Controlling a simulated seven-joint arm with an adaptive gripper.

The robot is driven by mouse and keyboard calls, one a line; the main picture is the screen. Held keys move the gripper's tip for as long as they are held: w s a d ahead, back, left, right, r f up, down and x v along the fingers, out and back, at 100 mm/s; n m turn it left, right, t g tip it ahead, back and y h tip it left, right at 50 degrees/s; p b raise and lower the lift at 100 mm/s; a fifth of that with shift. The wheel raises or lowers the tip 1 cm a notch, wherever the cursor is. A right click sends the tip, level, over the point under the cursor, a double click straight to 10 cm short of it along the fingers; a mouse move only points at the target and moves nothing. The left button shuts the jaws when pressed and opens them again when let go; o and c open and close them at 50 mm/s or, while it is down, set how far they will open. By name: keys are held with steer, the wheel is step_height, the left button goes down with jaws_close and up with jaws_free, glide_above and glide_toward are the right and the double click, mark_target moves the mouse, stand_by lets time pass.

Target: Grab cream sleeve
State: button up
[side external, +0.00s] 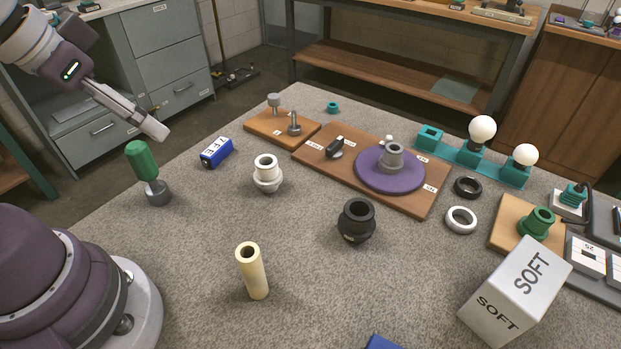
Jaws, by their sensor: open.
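The cream sleeve (253,272) is a pale hollow tube standing upright on the grey table, front and centre in the side external view. Its open top shows a dark hole. Nothing touches it. My gripper (152,130) is at the upper left, raised above the table's left edge, well away from the sleeve. It is open and nothing shows between its fingers; the fingers overlap from this angle.
A green-handled tool (143,164), a blue box (216,153), a white socket (266,174) and a black socket (356,221) stand behind the sleeve. A white SOFT box (515,293) is at front right. The carpeted surface right around the sleeve is clear.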

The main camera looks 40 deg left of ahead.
steer(key=m+g, duration=0.6)
steer(key=m, duration=1.6)
glide_above(253, 272)
step_height(253, 272, down, 8)
steer(key=shift+m, duration=0.4)
steer(key=f, duration=0.6)
steer(key=a+f, duration=0.1)
steer(key=f, duration=0.3)
steer(key=shift+w, duration=0.35)
jaws_close()
